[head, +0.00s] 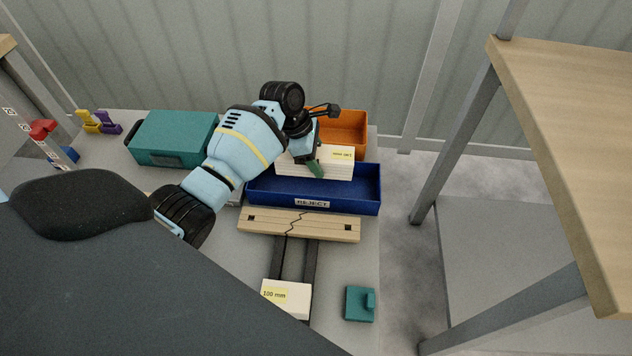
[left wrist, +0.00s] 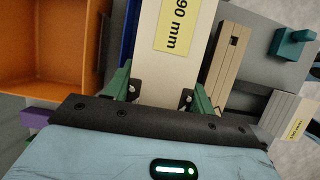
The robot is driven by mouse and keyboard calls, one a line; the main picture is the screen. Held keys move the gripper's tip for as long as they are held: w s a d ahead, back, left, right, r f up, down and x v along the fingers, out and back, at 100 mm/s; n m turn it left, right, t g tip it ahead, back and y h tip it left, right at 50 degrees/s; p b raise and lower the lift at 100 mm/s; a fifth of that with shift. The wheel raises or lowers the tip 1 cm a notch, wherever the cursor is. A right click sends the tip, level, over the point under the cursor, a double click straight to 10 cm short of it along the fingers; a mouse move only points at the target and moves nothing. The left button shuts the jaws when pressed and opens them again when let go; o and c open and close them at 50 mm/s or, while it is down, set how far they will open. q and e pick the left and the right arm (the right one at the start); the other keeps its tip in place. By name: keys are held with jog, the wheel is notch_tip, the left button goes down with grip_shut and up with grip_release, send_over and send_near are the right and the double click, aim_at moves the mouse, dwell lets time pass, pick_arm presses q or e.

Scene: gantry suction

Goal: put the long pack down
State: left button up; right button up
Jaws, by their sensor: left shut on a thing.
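My left gripper (head: 314,166) is shut on a long white pack (head: 339,166) with a yellow label. The left wrist view shows the pack (left wrist: 150,75) between the green fingers of the left gripper (left wrist: 157,92); its label ends in "90 mm". In the head view the pack overlaps the rear of the blue REJECT tray (head: 345,200); I cannot tell whether it touches the tray. My right gripper is not in view.
An orange bin (head: 352,121) stands behind the tray, a teal case (head: 172,138) left of it. A cracked wooden bar (head: 330,228) lies in front, by dark rails with a "100 mm" pack (head: 288,302). A teal block (head: 359,304) sits front right. A wooden table (head: 580,130) stands right.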

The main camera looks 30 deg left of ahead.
pick_arm(q)
notch_tip(320, 180, down, 5)
jog(key=shift+r+b, duration=0.15)
jog(key=shift+b, duration=0.6)
jog(key=shift+f, duration=0.5)
jog(key=shift+f+b, duration=0.9)
jog(key=shift+f, duration=0.95)
jog(key=shift+r, duration=0.1)
jog(key=o, duration=0.9)
jog(key=shift+f, duration=0.2)
jog(key=o, duration=0.4)
